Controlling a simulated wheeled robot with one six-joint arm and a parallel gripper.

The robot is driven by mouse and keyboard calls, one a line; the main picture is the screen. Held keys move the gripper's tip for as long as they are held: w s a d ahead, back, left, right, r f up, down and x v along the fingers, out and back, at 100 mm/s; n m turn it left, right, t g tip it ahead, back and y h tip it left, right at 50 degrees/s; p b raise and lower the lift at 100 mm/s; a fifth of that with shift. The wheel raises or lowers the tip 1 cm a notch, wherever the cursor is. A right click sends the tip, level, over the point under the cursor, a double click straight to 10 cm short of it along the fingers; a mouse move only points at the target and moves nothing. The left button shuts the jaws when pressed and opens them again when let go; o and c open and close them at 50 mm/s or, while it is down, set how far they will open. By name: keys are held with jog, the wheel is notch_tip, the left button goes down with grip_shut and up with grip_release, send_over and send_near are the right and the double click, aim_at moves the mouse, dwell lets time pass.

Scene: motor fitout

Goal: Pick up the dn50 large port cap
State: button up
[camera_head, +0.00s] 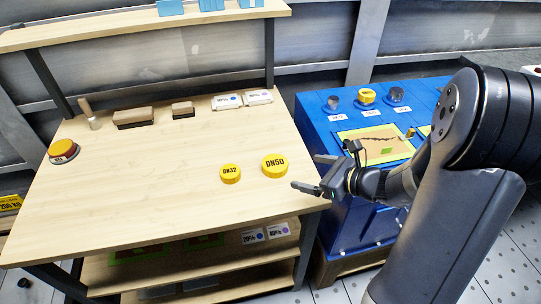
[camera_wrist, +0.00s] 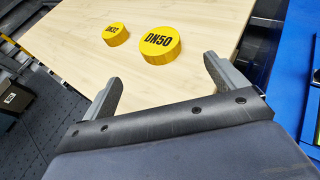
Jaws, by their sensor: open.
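The DN50 cap (camera_head: 274,165) is a yellow disc with black lettering, lying flat near the right edge of the wooden table. It also shows in the wrist view (camera_wrist: 160,46), beyond my fingertips. A smaller yellow DN32 cap (camera_head: 230,174) lies to its left, apart from it, and shows in the wrist view (camera_wrist: 116,34). My gripper (camera_head: 308,172) is open and empty, at the table's right edge, to the right of the DN50 cap and apart from it. Both fingers show in the wrist view (camera_wrist: 160,77), with nothing between them.
The wooden table (camera_head: 130,200) is mostly clear in its middle. A blue bench (camera_head: 318,124) with several fittings stands on the right. A shelf (camera_head: 140,33) hangs over the back.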

aim_at(280, 166)
jog(key=x, duration=0.5)
jog(key=shift+w, duration=0.2)
jog(key=shift+x, duration=2.8)
jog(key=shift+s+a, duration=0.1)
jog(key=shift+s, duration=0.05)
jog(key=c, duration=1)
